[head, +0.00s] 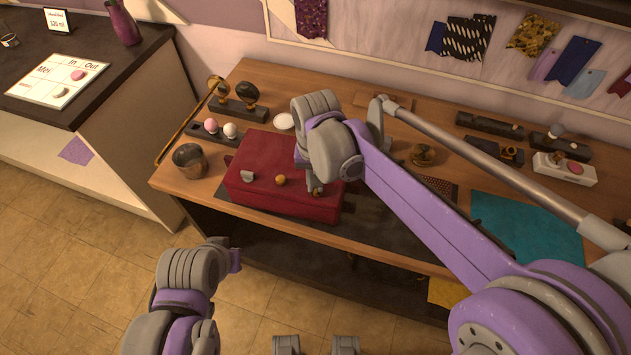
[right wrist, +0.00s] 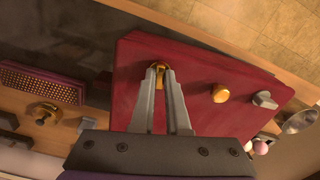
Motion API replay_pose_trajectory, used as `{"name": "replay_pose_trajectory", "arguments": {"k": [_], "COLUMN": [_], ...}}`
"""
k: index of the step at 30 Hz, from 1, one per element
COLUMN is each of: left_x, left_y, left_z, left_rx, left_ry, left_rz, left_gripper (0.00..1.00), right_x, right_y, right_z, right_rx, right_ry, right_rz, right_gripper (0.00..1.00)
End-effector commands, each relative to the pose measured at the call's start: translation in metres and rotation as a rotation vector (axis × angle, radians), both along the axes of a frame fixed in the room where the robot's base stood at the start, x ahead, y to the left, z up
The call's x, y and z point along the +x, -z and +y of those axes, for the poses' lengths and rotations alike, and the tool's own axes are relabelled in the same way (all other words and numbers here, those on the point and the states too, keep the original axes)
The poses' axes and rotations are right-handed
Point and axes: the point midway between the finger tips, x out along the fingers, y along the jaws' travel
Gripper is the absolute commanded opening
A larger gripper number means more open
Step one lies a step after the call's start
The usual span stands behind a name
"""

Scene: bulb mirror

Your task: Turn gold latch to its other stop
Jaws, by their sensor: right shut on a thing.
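A dark red box (head: 262,155) lies on the wooden table, with several small fittings on its front side. A gold latch (right wrist: 158,66) sits at the left of that red face in the right wrist view. My right gripper (right wrist: 161,72) is shut on it, with both fingertips around it. In the head view my right gripper (head: 316,190) is at the right part of the box's front, and my wrist hides much of it. A round gold knob (head: 280,180) and a grey knob (head: 247,176) are farther left on the box. My left gripper (head: 236,261) is apart from the table, its jaws unclear.
A metal cup (head: 190,161) stands left of the box, near a dark holder with pink and white bulbs (head: 220,129). A teal cloth (head: 528,228) lies at the right. A brass piece (head: 423,155) stands behind my right arm. Floor is free at the left.

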Motion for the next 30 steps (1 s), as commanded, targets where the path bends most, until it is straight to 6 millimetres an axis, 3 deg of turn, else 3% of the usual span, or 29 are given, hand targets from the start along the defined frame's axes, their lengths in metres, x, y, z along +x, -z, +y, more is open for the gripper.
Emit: {"name": "replay_pose_trajectory", "arguments": {"k": [14, 15, 20, 30], "left_x": [0.0, 0.0, -0.0001, 0.0], "left_y": [0.0, 0.0, 0.0, -0.0002], "left_z": [0.0, 0.0, 0.0, 0.0], "left_rx": [0.0, 0.0, 0.0, 0.0], "left_ry": [0.0, 0.0, 0.0, 0.0], "left_rz": [0.0, 0.0, 0.0, 0.0], "left_gripper": [0.0, 0.0, 0.0, 0.0], "right_x": [0.0002, 0.0002, 0.0001, 0.0001], "right_y": [-0.0002, -0.0002, -0.0002, -0.0026], "right_z": [0.0, 0.0, 0.0, 0.0], "right_rx": [0.0, 0.0, 0.0, 0.0], "right_ry": [0.018, 0.017, 0.017, 0.016], "right_rz": [0.0, 0.0, 0.0, 0.0], "right_gripper": [0.0, 0.15, 0.44, 0.44]}}
